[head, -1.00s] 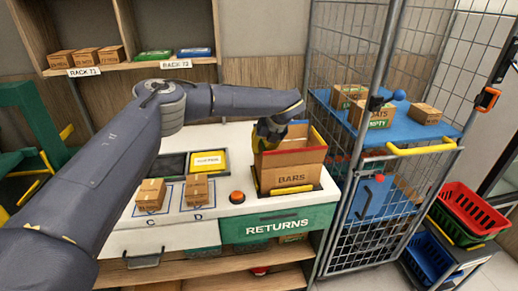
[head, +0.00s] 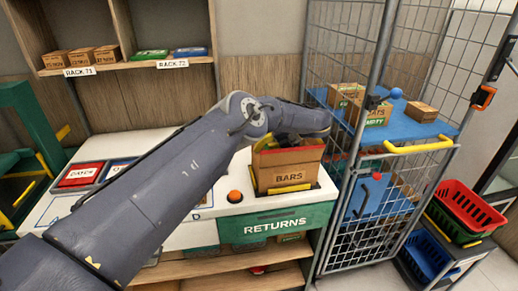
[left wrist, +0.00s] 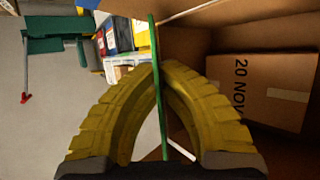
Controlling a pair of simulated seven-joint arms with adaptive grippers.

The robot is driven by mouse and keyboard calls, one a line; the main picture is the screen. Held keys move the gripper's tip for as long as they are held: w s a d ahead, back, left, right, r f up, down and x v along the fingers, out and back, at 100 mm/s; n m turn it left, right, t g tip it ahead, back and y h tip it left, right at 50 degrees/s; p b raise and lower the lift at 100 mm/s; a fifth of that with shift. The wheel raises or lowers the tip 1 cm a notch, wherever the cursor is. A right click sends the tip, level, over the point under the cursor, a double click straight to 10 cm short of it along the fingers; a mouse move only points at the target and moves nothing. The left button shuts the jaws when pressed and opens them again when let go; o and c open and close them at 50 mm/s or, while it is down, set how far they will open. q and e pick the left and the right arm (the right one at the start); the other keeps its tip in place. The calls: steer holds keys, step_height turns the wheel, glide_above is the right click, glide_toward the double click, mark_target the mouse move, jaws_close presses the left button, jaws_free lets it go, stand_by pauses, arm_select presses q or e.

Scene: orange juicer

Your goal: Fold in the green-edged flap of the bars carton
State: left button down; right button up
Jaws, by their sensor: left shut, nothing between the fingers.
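The bars carton (head: 289,178) stands open on the white counter, above the RETURNS sign. Its green-edged flap (left wrist: 155,40) shows nearly edge-on in the left wrist view, standing up as a thin green line. My left gripper (left wrist: 165,72) is shut and empty, its yellow fingertips close together at that flap; I cannot tell whether they touch it. Inside the carton lies a brown box (left wrist: 262,90) marked 20 NOV. In the head view my left forearm and wrist hide much of the carton's top and most of the gripper. My right gripper is not in view.
An orange-red button (head: 235,196) sits just left of the carton. A wire cage (head: 350,215) with a blue shelf (head: 410,128) stands close on the right. A red-labelled DATES bin (head: 80,174) is on the counter's left. Shelves with small boxes hang behind.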

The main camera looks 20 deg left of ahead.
arm_select(q)
steer(key=shift+f+y, duration=0.1)
steer(key=shift+y, duration=0.2)
stand_by(0.4)
steer(key=c, duration=1.6)
jaws_free()
steer(key=shift+c, duration=0.2)
steer(key=shift+r, duration=5)
